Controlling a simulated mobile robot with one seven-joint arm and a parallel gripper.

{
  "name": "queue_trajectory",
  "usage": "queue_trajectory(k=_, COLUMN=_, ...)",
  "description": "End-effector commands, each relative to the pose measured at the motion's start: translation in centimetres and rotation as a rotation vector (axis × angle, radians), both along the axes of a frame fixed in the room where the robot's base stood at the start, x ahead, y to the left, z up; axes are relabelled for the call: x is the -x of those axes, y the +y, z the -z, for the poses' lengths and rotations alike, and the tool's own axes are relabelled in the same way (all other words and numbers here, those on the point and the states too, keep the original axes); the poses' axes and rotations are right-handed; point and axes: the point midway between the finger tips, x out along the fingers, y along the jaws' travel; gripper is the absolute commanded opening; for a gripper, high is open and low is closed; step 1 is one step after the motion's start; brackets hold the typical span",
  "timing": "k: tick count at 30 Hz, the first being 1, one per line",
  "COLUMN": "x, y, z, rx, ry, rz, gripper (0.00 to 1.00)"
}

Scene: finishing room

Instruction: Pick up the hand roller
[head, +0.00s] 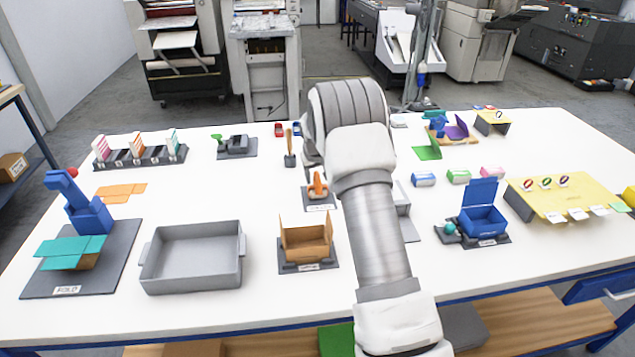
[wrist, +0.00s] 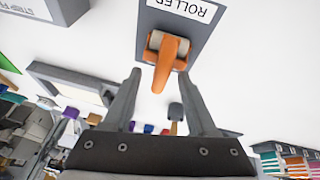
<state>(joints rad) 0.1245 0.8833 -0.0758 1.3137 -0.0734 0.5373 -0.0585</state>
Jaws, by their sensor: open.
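The hand roller (head: 318,186) has an orange handle and stands on a small dark mat in the middle of the white table, just left of my arm in the head view. In the wrist view the roller (wrist: 168,60) shows its orange handle and a pale cylinder on a grey mat (wrist: 196,40) labelled ROLLER. In the head view my arm hides the fingers.
An open cardboard box (head: 306,243) and a grey tray (head: 191,285) stand in front of the roller. A small brush-like tool (head: 290,157) stands behind it. A blue box (head: 483,220) is to the right. Bare table surrounds the roller's mat on the left.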

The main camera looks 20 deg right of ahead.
Motion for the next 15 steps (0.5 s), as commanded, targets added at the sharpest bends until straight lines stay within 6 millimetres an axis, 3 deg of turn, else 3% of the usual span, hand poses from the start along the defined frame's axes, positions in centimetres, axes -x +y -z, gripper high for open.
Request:
queue_trajectory(k=4, x=-0.01, y=0.0, z=-0.04, rx=0.0, ry=-0.001, rz=0.0, gripper=0.58)
queue_trajectory(k=13, x=0.01, y=0.01, z=-0.05, rx=0.0, ry=0.0, rz=0.0, gripper=0.04)
queue_trajectory(k=15, x=0.01, y=0.01, z=-0.05, rx=0.0, ry=0.0, rz=0.0, gripper=0.0)
